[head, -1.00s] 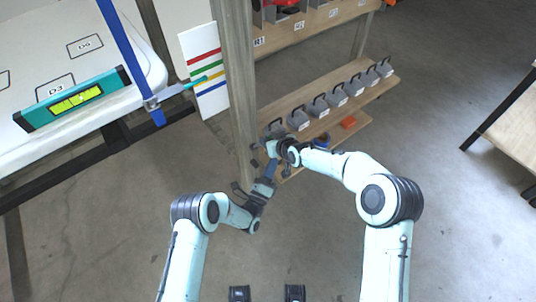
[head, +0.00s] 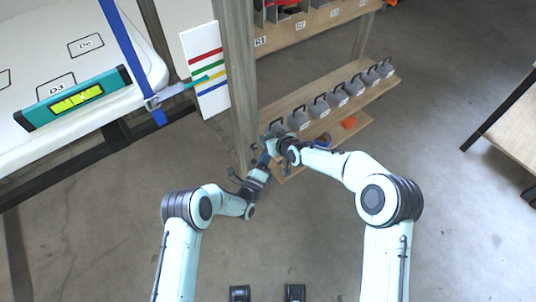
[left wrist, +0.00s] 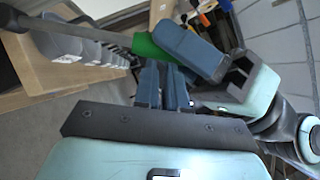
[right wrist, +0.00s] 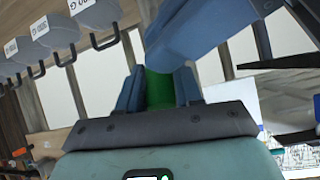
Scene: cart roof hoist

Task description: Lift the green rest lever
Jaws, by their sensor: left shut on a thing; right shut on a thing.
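The green rest lever shows as a green piece (right wrist: 158,90) between the fingers of my right gripper (right wrist: 158,88) in the right wrist view. It also shows in the left wrist view (left wrist: 148,45), just beyond the fingertips of my left gripper (left wrist: 162,85). My right gripper is shut on the lever. My left gripper is shut, with its fingers close together at the lever; its exact contact is hidden.
A wooden post (head: 238,90) stands beside the grippers. A low shelf (head: 290,138) with several grey handled weights (head: 320,107) lies behind them. A card with coloured stripes (head: 205,70) and a white panel with a green level (head: 75,98) are at left. Open floor lies at right.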

